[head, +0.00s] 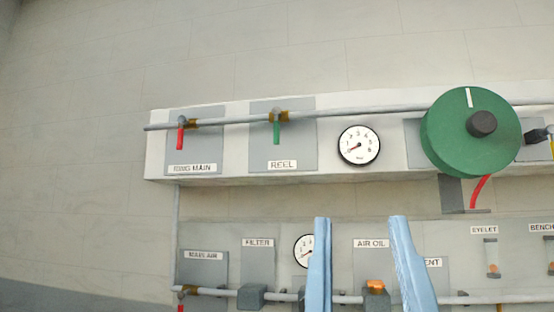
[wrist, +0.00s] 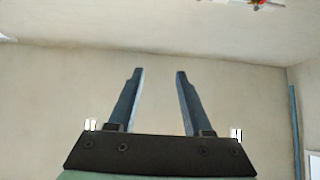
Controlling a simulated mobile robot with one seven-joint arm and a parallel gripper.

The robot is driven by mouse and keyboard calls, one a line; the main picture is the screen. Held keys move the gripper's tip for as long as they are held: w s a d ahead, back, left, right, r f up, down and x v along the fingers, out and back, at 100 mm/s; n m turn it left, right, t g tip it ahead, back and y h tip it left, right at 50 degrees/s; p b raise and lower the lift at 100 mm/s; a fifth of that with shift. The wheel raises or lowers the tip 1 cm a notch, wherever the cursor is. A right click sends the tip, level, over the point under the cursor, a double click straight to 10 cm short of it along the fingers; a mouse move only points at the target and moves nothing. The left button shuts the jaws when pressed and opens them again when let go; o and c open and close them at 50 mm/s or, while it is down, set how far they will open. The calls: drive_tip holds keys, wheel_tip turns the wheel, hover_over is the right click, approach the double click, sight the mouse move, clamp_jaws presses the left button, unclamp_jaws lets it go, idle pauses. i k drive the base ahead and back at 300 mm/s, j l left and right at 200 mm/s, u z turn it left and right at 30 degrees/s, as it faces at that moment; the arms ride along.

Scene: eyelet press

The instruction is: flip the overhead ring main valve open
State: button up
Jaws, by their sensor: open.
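The ring main valve has a red lever (head: 181,138) hanging straight down from a brass body on the overhead pipe. Its label, RING MAIN (head: 192,168), is on the grey plate below, at the upper left of the head view. My gripper (head: 356,220) is open and empty, its two blue fingers pointing up at the lower middle of the head view. It appears below and to the right of the red lever, well apart from it. In the wrist view the open fingers (wrist: 158,72) show against a bare wall, with nothing between them.
A green REEL lever (head: 277,132) hangs right of the red one. A gauge (head: 359,146) and a large green reel (head: 470,132) are further right. A lower panel (head: 215,235) carries another pipe (head: 222,292) and valves. The wall left of the panels is clear.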

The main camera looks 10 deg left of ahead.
sight(182, 119)
drive_tip(key=i+j+u, duration=0.25)
drive_tip(key=i+j, duration=0.75)
drive_tip(key=j, duration=0.35)
drive_tip(key=i+j+u, duration=0.2)
drive_tip(key=i+j, duration=0.85)
drive_tip(key=j, duration=0.1)
